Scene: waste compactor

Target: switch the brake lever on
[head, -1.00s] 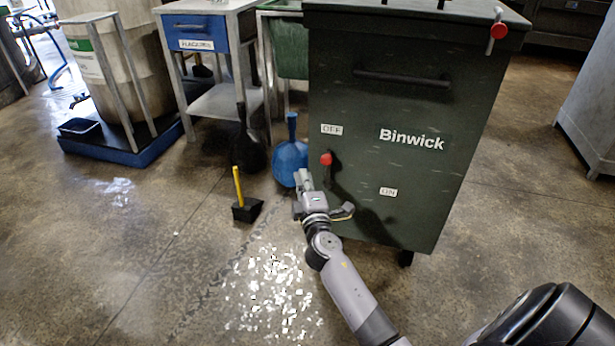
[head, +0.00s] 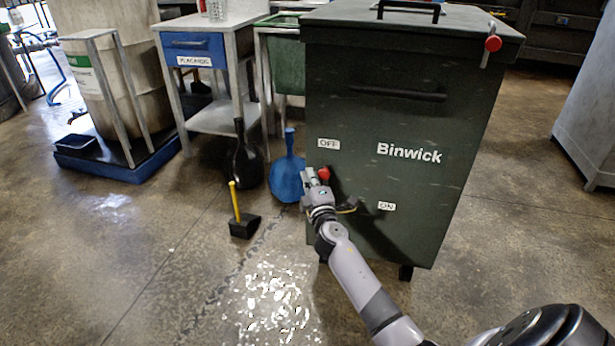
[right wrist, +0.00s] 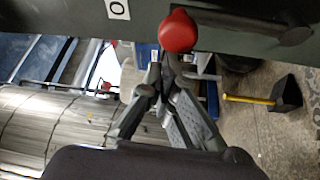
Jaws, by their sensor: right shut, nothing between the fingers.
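The brake lever has a red knob (head: 323,174) low on the front of the dark green Binwick compactor (head: 400,215). The knob sits just below the OFF label (head: 328,143), left of and above the ON label (head: 386,206). My right gripper (head: 310,176) is shut and empty, with its fingertips close beside the knob's left side. In the right wrist view the red knob (right wrist: 178,31) appears just beyond the fingertips (right wrist: 162,58). I cannot tell whether they touch. My left gripper is not in view.
A second red knob (head: 493,43) is at the compactor's top right corner. Open floor lies in front.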

